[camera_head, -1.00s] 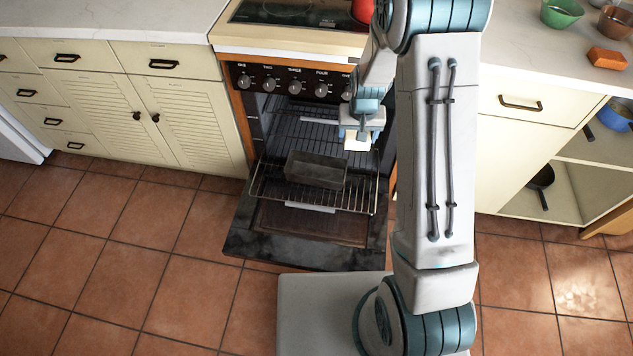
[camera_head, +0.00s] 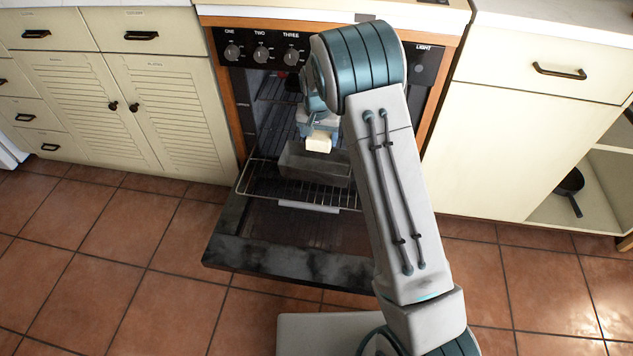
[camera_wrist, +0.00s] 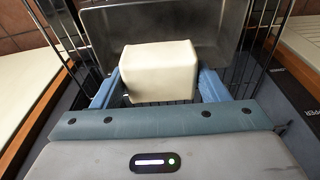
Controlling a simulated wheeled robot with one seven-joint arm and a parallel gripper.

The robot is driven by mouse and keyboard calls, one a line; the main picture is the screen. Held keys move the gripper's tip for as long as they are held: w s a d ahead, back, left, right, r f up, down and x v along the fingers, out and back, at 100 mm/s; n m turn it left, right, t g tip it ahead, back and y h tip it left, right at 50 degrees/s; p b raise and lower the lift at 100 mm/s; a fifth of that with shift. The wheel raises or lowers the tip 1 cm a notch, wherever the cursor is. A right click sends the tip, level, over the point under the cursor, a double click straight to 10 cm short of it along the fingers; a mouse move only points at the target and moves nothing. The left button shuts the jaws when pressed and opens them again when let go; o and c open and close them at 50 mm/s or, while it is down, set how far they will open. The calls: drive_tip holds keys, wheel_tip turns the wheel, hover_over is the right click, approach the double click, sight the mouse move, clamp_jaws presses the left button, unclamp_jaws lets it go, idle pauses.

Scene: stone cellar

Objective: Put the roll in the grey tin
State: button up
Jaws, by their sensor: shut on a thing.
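A pale cream block-shaped piece, the roll (camera_head: 319,142), is held in my gripper (camera_head: 318,131). In the wrist view the roll (camera_wrist: 160,72) sits between the two blue fingers of my gripper (camera_wrist: 158,88), which is shut on it. The grey tin (camera_head: 312,165) rests on the pulled-out oven rack. In the head view the roll appears at the tin's back edge, above it. In the wrist view the tin (camera_wrist: 205,22) is just beyond the roll. I cannot tell the exact height of the roll over the tin.
The oven door (camera_head: 285,255) is open and lowered. The wire rack (camera_head: 262,185) juts out of the oven under the tin. Cupboards stand on both sides, with a dark pan (camera_head: 569,188) on a shelf at the right. The tiled floor (camera_head: 110,260) in front is clear.

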sight(317, 169)
drive_tip(key=shift+w+a+f+b, duration=0.25)
drive_tip(key=shift+a+f+b, duration=0.15)
drive_tip(key=shift+f, duration=0.3)
wheel_tip(317, 169, down, 10)
drive_tip(key=b, duration=0.3)
drive_tip(key=shift+r, duration=0.2)
drive_tip(key=shift+f, duration=0.2)
drive_tip(key=o, duration=1)
drive_tip(key=shift+c, duration=0.2)
drive_tip(key=shift+r, duration=0.1)
